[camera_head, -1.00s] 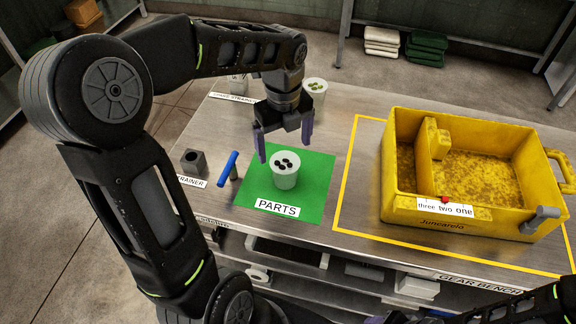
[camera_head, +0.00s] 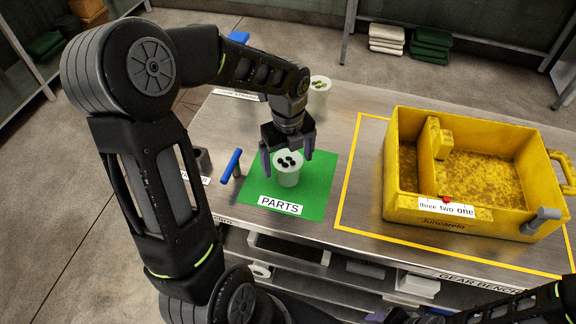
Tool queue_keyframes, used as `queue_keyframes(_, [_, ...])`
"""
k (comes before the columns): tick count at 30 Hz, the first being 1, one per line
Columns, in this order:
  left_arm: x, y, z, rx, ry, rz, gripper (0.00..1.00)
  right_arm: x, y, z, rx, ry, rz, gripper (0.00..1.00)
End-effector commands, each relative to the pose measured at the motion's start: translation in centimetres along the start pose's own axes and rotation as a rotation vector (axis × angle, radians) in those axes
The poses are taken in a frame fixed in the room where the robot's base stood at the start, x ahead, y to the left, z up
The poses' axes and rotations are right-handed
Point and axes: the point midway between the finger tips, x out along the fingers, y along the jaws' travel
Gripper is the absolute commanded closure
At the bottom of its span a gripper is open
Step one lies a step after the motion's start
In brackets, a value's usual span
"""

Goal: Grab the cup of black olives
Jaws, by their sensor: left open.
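The white cup of black olives (camera_head: 288,172) stands upright on the green mat (camera_head: 316,197) above the PARTS label. My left gripper (camera_head: 287,166) is open, pointing down over the cup. One finger shows to the left of the cup and the other to its upper right. I cannot tell whether either finger touches the cup. My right gripper (camera_head: 385,316) shows only in part at the bottom edge, and its jaws cannot be made out.
A second white cup with green olives (camera_head: 319,92) stands behind, at the back edge. A blue-handled tool (camera_head: 232,164) stands left of the mat, near a dark block (camera_head: 203,158). The large yellow bin (camera_head: 430,212) fills the right side.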

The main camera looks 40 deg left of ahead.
Motion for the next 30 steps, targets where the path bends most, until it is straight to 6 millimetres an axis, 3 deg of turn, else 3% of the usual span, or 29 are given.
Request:
queue_keyframes(4, [1.13,0.02,0.03,0.000,-0.001,0.000,0.08,-0.07,-0.01,0.02,0.001,-0.001,0.001,0.50])
queue_keyframes(21, [1.13,-0.01,0.03,0.000,-0.001,-0.001,0.08,-0.04,0.00,0.03,0.001,-0.001,0.001,0.50])
queue_keyframes(30, [1.13,-0.01,0.02,0.000,-0.001,-0.001,0.32,-0.05,0.00,0.03,0.001,-0.001,0.000,0.50])
